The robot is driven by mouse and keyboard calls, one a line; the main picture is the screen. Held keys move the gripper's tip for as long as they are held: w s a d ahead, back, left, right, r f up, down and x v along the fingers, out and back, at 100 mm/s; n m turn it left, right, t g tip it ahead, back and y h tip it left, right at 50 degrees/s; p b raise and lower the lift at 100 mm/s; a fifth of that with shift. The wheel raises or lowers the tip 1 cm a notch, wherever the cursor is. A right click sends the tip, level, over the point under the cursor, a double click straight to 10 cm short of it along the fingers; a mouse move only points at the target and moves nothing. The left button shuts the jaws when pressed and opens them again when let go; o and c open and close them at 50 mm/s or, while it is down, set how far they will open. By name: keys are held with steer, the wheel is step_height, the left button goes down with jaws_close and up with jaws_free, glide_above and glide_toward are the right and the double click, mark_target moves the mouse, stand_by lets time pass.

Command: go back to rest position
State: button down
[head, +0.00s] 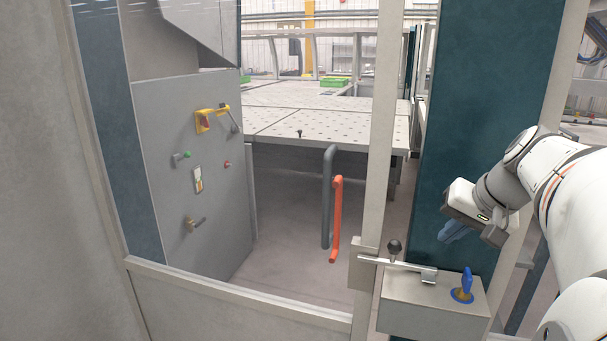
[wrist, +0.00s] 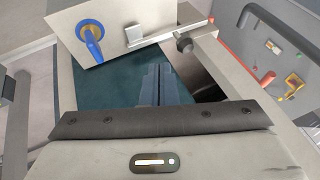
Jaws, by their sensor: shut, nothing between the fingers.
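My gripper (head: 454,232) is at the right of the head view, in front of the dark teal post, with its blue-grey fingers closed together and empty. The closed fingers (wrist: 161,84) also show at the middle of the wrist view, pointing toward the grey lock box. The lock box (head: 430,308) with a blue key-like knob (head: 466,284) lies below my gripper, apart from it. The blue knob also shows at the upper left of the wrist view (wrist: 91,35). My white arm comes in from the right edge.
A latch bar with a black knob (head: 394,246) spans from the door frame to the lock box. An orange handle (head: 336,220) stands left of it. A grey control panel (head: 180,130) and a perforated table (head: 330,125) lie beyond the door.

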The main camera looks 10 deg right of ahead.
steer(key=s+a+f+n+g+h, duration=0.1)
steer(key=s+a+f+n+g, duration=0.2)
steer(key=s+a+f, duration=0.9)
steer(key=a+f+n, duration=0.2)
steer(key=a+f, duration=0.1)
steer(key=a, duration=0.1)
steer(key=shift+s+a+f+n+h, duration=0.25)
steer(key=shift+s+a+n+h, duration=0.05)
steer(key=shift+h, duration=0.1)
